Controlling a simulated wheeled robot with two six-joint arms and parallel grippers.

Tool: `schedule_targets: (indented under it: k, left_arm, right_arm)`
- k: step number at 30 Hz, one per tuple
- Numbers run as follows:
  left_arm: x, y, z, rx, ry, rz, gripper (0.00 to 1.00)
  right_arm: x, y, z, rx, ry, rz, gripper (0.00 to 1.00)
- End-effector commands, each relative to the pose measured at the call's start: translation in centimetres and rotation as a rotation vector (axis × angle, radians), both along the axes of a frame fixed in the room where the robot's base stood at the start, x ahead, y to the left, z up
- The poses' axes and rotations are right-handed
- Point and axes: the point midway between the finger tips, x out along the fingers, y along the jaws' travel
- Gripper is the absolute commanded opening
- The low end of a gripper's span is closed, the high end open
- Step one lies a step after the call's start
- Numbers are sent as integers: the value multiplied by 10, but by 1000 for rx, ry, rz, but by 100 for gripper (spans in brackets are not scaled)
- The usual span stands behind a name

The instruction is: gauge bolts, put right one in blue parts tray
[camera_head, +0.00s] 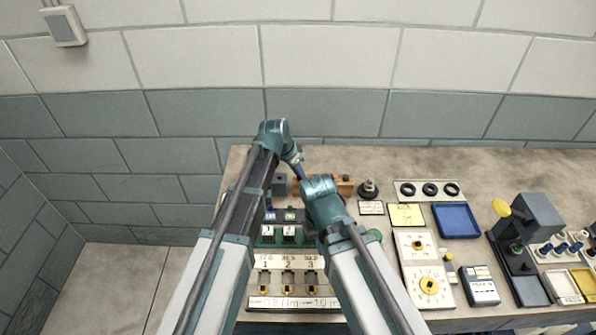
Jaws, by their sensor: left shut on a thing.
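My left gripper (297,170) reaches down over the back of the bench. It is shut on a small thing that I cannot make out. The wrist of my right arm is just right of and below it; that gripper's fingers are hidden behind the wrist. A board numbered 1, 2 and 3 (284,266) lies at the front, with a small yellow-ended piece (264,289) in each slot; these may be bolts. A green device with white labels (267,240) stands behind it, partly covered by my arms. The blue parts tray (457,221) is at right and looks empty.
A wooden block (344,185) and a dark round knob (368,189) stand at the back. Black rings (430,189), a yellow note (406,215), dial cards (429,285), a meter (481,288) and a dark press (532,235) crowd the right. The wall is close behind.

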Motion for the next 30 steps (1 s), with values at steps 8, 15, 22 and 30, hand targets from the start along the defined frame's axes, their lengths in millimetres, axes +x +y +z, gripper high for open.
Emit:
schedule_targets:
  k: [8,15,22,30]
  left_arm:
    - [0,0,-6,0,0,0,0]
    - [0,0,-9,0,0,0,0]
    - [0,0,-8,0,0,0,31]
    - [0,0,-8,0,0,0,59]
  right_arm:
    - [0,0,-6,0,0,0,0]
    - [0,0,-9,0,0,0,0]
    - [0,0,-8,0,0,0,0]
    - [0,0,-8,0,0,0,0]
